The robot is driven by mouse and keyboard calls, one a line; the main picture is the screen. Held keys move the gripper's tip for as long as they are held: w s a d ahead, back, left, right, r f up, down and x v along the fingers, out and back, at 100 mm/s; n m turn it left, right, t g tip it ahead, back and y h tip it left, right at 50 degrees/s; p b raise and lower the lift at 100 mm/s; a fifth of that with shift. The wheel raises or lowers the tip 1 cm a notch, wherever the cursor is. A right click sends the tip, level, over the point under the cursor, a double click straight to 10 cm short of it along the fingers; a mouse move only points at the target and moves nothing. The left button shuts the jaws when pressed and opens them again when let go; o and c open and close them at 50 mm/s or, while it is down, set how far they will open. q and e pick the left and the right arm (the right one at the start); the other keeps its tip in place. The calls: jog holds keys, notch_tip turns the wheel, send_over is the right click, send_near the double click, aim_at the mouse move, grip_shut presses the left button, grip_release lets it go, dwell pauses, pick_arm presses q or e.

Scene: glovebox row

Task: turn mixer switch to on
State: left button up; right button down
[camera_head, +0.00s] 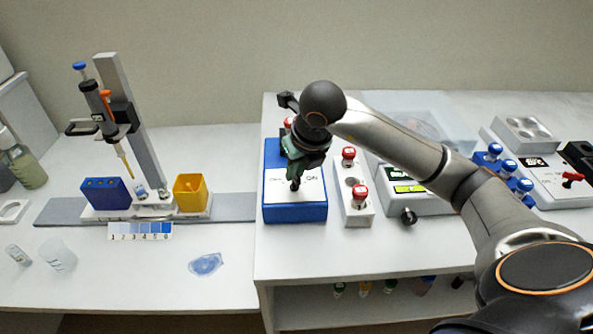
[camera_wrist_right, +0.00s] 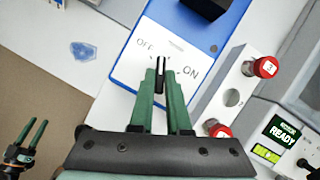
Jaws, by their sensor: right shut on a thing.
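The mixer is a blue box (camera_head: 310,213) with a white top panel marked OFF and ON. In the right wrist view the panel (camera_wrist_right: 136,68) shows OFF at left and ON at right. My right gripper (camera_head: 295,184) reaches down onto the panel. In the right wrist view its green fingers (camera_wrist_right: 160,82) are closed around the dark switch lever (camera_wrist_right: 160,76), between the two labels.
Right of the mixer stands a grey rack (camera_head: 357,213) with red-capped vials, then a device with a green display (camera_head: 410,188). Left are a pipette stand (camera_head: 130,100), a blue block (camera_head: 106,194) and a yellow container (camera_head: 190,193). The bench front is mostly clear.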

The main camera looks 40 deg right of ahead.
jog(key=shift+m+h, duration=0.3)
jog(key=shift+m, duration=0.3)
jog(key=shift+r, duration=0.1)
jog(key=c, duration=0.9)
grip_release()
jog(key=p+v, duration=0.1)
jog(key=v, duration=1.1)
jog(key=shift+s+a+r, duration=0.1)
jog(key=shift+r, duration=0.05)
